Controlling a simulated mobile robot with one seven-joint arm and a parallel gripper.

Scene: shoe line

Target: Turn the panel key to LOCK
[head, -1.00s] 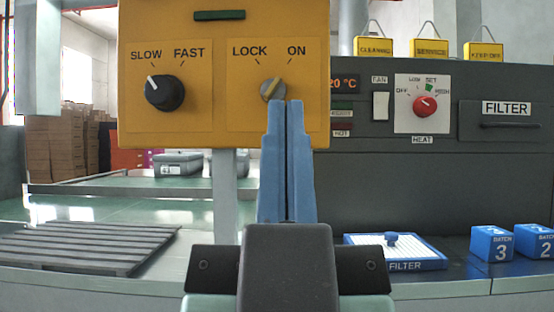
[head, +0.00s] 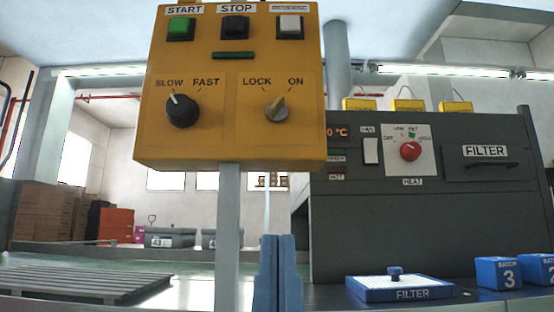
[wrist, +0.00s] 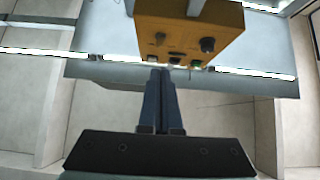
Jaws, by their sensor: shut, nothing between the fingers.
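The yellow control panel (head: 230,135) stands on a grey post. Its key switch (head: 276,108) sits at the right of the panel's face, under the LOCK and ON labels, and its pale ridge leans up and right, toward ON. My gripper (head: 278,240) is shut and empty, its blue fingers upright below the panel in the head view and apart from the key. In the wrist view the panel (wrist: 225,25) appears upside down, with the small grey key (wrist: 160,38) left of the black knob. My gripper's fingertips (wrist: 160,72) lie below the button row there.
A black SLOW/FAST knob (head: 182,110) is left of the key. Green START (head: 180,28), black STOP (head: 235,27) and white REVERSE (head: 289,26) buttons are above. A dark heater unit (head: 430,220) stands right, with a FILTER tray (head: 400,289) and blue batch blocks (head: 497,272).

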